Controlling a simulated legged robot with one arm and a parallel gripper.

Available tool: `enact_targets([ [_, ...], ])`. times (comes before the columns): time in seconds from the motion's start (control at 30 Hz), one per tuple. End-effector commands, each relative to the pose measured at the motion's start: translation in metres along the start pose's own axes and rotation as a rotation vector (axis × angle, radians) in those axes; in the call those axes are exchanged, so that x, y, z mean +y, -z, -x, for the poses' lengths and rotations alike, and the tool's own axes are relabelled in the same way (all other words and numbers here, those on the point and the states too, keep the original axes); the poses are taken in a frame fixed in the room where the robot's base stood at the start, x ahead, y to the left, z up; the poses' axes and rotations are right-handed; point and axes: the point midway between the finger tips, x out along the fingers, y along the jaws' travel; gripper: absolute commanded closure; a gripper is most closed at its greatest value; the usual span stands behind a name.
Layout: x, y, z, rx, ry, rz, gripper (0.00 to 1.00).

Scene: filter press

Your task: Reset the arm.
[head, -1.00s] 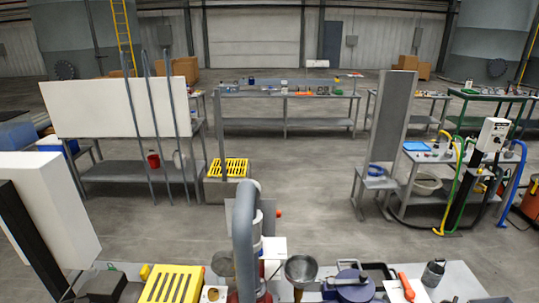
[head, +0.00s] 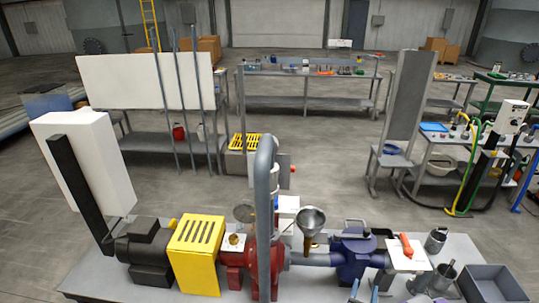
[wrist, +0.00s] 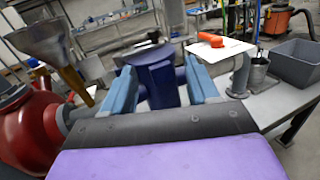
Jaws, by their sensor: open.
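My gripper (wrist: 162,88) shows in the wrist view as two light blue fingers spread apart, with nothing held between them. A dark blue pump part (wrist: 155,65) with a round top lies in line with the gap between the fingers. I cannot tell how far beyond the fingertips it is. In the head view only the tips of my gripper (head: 365,291) show at the bottom edge, just in front of the blue part (head: 357,252). The rest of the arm is out of that view.
The near bench holds a red pump (head: 238,262), a yellow slotted guard (head: 197,255), a metal funnel (head: 311,220), a white plate with an orange-handled tool (head: 406,245) and a grey bin (head: 492,283). A grey upright pipe (head: 263,200) rises mid-bench. Open floor lies behind.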

Motion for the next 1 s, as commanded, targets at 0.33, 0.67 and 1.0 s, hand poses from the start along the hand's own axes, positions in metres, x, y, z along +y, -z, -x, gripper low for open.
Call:
enact_targets([
  [0.33,0.071,-0.06,-0.019,-0.127,-0.19,-0.11,0.41],
  [0.67,0.196,-0.192,0.001,-0.37,-0.611,-0.266,0.41],
  [1.0,0.302,-0.338,0.139,-0.671,-1.244,-0.308,0.41],
])
